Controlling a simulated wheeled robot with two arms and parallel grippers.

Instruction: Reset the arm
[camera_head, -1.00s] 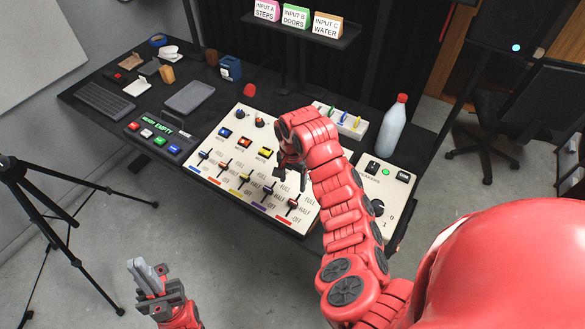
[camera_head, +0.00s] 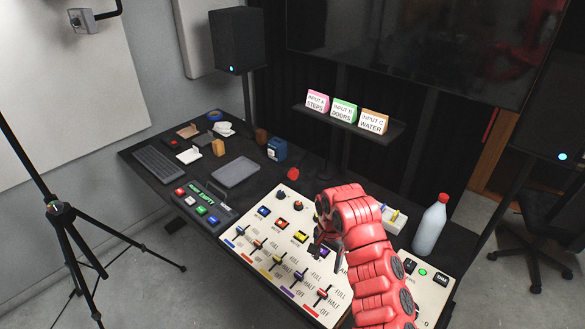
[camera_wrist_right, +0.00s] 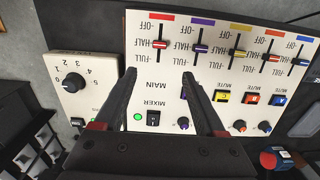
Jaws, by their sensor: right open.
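My right arm (camera_head: 370,250) reaches in from the bottom right, and its red links hide part of the mixer. My right gripper (camera_head: 326,248) is open and empty, hanging over the white mixer panel (camera_head: 250,237). In the right wrist view the two dark fingers (camera_wrist_right: 160,78) are spread apart above the panel (camera_wrist_right: 218,70), around the MAIN label, with nothing between them. The coloured faders line the far side there. The MIXER switch (camera_wrist_right: 153,118) and a green light show just below the fingers. My left gripper is out of view.
A bottle with a red cap (camera_head: 430,226) stands right of my arm, beside a white knob panel (camera_head: 428,290). A card shelf (camera_head: 345,128) is behind. A keyboard (camera_head: 162,165) and tablet (camera_head: 236,171) lie on the left. A tripod (camera_head: 60,210) stands on the floor.

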